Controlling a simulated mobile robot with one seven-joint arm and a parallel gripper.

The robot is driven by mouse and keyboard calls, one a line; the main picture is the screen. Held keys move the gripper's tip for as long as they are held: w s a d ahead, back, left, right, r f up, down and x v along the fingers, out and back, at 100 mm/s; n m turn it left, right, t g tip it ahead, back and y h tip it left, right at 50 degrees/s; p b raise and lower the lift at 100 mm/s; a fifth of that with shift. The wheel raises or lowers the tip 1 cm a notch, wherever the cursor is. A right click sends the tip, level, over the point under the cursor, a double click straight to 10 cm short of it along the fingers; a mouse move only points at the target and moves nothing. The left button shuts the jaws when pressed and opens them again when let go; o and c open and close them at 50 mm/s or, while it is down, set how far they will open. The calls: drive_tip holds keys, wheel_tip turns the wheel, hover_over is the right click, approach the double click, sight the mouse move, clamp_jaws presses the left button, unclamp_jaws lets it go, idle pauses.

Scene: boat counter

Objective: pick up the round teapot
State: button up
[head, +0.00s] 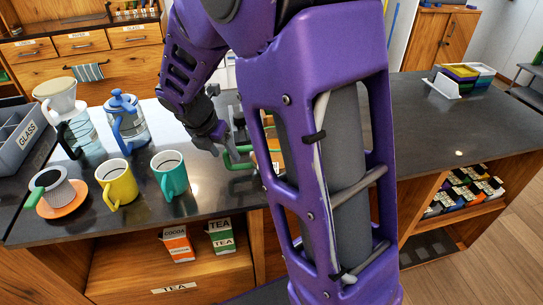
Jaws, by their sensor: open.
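I cannot clearly see a round teapot. A green curved handle (236,160) shows right beside my gripper; the body it belongs to is mostly hidden behind my arm, so I cannot tell what it is. My gripper (217,147) is open, pointing down over the counter, just left of and very close to this handle. I cannot tell whether they touch. A glass pot with a blue lid and handle (126,121) stands further left, apart from my gripper.
A teal mug (170,176), a yellow mug (117,184), and a strainer (54,187) on an orange saucer (75,205) stand left.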

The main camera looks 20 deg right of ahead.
drive_tip(key=shift+b+x, duration=0.5)
drive_tip(key=shift+x, duration=0.5)
clamp_jaws()
drive_tip(key=shift+r, duration=0.15)
idle(0.5)
